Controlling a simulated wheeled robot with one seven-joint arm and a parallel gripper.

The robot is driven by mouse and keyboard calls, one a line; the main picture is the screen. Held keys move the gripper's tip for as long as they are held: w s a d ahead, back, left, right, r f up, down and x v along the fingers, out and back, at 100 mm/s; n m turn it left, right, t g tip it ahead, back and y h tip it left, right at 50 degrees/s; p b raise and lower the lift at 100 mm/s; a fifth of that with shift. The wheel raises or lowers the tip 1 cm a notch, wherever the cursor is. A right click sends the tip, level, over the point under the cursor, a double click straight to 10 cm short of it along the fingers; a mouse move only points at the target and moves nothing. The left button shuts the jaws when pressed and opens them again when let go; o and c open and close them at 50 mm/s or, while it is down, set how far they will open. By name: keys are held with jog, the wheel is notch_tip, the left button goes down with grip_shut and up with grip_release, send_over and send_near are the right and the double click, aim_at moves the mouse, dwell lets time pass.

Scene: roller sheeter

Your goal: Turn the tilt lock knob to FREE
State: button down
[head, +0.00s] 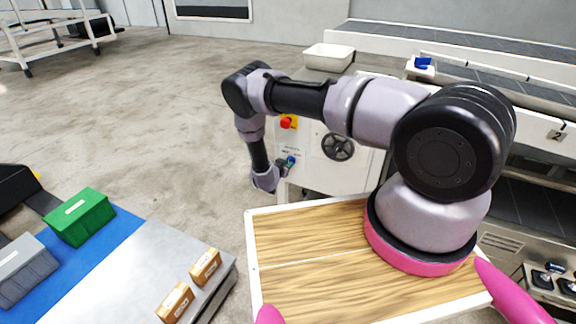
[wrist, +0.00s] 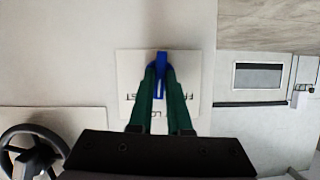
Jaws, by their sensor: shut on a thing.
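The tilt lock knob is a blue knob (wrist: 160,62) on a pale label plate (wrist: 193,68) on the white machine panel. In the wrist view its narrow grip stands about upright in the picture. My gripper (wrist: 160,76) has its two green fingers closed around the knob, one on each side. In the head view my gripper (head: 286,167) is at the panel, with a bit of the blue knob (head: 291,160) showing. The plate's lettering appears upside down and is partly covered by the fingers, so I cannot read which setting the knob points at.
A black handwheel (head: 338,147) and a red emergency button (head: 286,123) sit on the same panel, close to my gripper. A wooden top (head: 310,255) lies in front of the machine.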

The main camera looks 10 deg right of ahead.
jog(key=shift+w+a+f+n+g+h, duration=0.15)
jog(key=shift+n+g+h, duration=0.35)
jog(key=shift+n+h, duration=0.9)
jog(key=shift+w+a+f+n+g+h, duration=0.15)
jog(key=shift+n+g+h, duration=0.45)
jog(key=shift+n, duration=1.4)
jog(key=shift+s+r, duration=0.1)
jog(key=shift+r, duration=0.05)
jog(key=c, duration=0.9)
grip_release()
jog(key=shift+o, duration=0.2)
jog(key=v, duration=1)
jog(key=shift+s+a, duration=0.2)
jog(key=shift+a, duration=0.2)
